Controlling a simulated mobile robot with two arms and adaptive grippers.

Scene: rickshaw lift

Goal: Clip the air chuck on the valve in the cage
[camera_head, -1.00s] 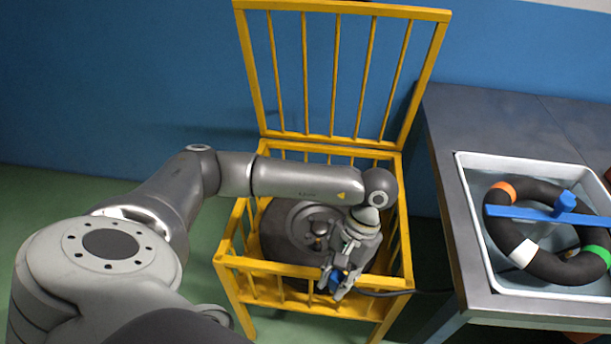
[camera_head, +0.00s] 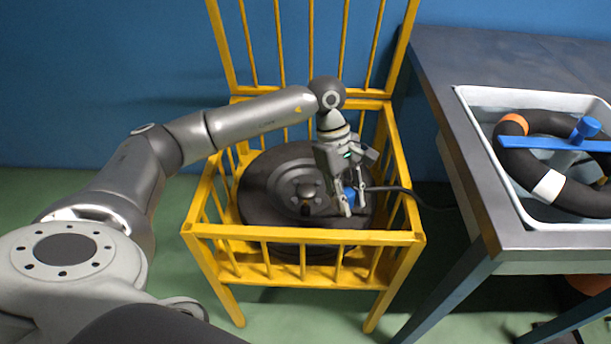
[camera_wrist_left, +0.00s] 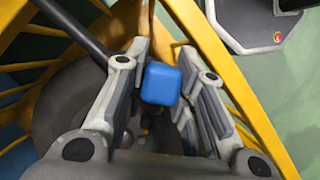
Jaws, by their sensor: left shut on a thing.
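The yellow cage (camera_head: 300,236) stands open with its lid upright at the back. A dark wheel (camera_head: 262,185) with a grey hub lies flat inside it. My left gripper (camera_head: 352,208) reaches down into the cage over the wheel's right side, shut on the blue air chuck (camera_head: 349,196). In the left wrist view the chuck (camera_wrist_left: 160,83) sits between the two fingers. A black hose (camera_head: 395,190) runs from the chuck to the right, out over the cage side. I cannot make out the valve clearly; the gripper and chuck may hide it. My right gripper is not in view.
A grey table (camera_head: 490,235) stands close on the right. On it a white tray (camera_head: 478,130) holds a black tube (camera_head: 515,165) with coloured bands and a blue bar (camera_head: 550,144). The cage's yellow bars surround my gripper. Green floor lies open in front.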

